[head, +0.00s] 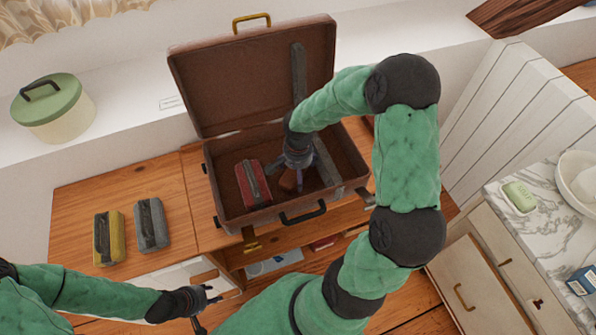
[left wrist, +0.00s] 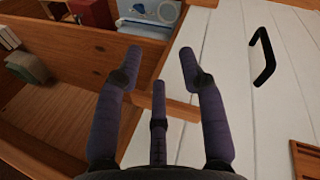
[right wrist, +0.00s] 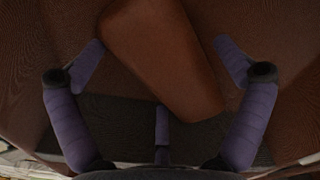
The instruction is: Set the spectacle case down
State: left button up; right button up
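The spectacle case is a brown, smooth, tapered block (right wrist: 165,60) in the right wrist view. It lies inside the open brown suitcase (head: 228,215), and a small part of it (head: 288,180) shows below my right gripper in the head view. My right gripper (right wrist: 160,55) is low in the suitcase with its fingers spread on either side of the case. A gap shows between the case and the right-hand finger. My left gripper (head: 207,306) is open and empty in front of the cabinet; its spread fingers (left wrist: 160,62) also show in the left wrist view.
A red handled case (head: 246,186) lies in the suitcase left of my right gripper. Yellow (head: 109,240) and grey (head: 152,226) handled cases lie on the wooden top (head: 75,195). A green-lidded pot (head: 55,108) stands on the ledge. A marble counter (head: 530,230) is at right.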

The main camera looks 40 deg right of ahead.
jog(key=shift+r, duration=0.2)
notch_tip(320, 180, up, 12)
jog(key=p, duration=0.4)
dwell(0.4)
